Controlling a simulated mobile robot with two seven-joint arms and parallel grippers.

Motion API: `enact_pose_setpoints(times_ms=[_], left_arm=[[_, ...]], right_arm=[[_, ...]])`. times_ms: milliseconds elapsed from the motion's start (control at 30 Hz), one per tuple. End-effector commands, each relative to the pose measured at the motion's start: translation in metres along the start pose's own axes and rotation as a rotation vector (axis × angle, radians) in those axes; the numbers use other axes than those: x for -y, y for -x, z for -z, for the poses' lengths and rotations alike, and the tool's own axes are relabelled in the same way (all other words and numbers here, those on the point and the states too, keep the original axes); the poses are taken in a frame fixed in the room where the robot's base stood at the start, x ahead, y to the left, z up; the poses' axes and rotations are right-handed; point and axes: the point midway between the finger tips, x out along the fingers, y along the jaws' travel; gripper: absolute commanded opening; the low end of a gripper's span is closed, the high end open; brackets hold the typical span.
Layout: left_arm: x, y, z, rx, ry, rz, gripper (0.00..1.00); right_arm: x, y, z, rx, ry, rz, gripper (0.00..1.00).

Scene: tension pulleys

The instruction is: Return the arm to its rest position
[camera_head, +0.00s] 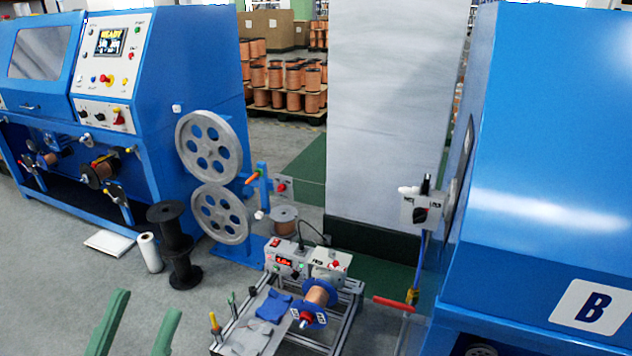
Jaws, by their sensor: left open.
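My left gripper (151,302) shows at the bottom left as two green fingers pointing up. The fingers are apart, with only grey floor visible between them. It holds nothing that I can see and stands left of the small bench machine, apart from it. The rest of the left arm is below the picture's edge. My right gripper and arm are not in this view.
Two grey pulleys (222,214) stand beside the left blue machine (180,60). A bench frame (345,312) carries a copper spool (317,296). Black spools (178,240) stand on the floor. Blue machine B (545,150) fills the right.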

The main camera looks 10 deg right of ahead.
Motion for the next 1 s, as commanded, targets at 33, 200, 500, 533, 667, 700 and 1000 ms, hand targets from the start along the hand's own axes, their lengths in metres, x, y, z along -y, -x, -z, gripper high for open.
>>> enact_pose_setpoints(times_ms=[33,200,500,533,667,700,1000], left_arm=[[0.000,0.002,-0.011,0.036,0.007,0.005,0.50],[-0.004,0.032,-0.091,0.320,0.067,0.037,0.50],[-0.046,0.191,-0.245,1.044,0.249,0.100,0.50],[-0.051,0.209,-0.254,1.107,0.267,0.104,0.50],[-0.075,0.278,-0.274,1.335,0.336,0.116,0.50],[-0.081,0.294,-0.277,1.387,0.352,0.118,0.50],[-0.098,0.338,-0.281,1.523,0.398,0.122,0.50]], right_arm=[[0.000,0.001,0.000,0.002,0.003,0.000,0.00],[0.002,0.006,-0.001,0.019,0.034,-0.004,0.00],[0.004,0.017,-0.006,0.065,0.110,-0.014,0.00],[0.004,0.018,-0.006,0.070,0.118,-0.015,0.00],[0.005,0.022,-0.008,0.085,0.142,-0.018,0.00],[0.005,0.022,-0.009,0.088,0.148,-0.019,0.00],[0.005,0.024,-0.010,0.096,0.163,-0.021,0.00]])
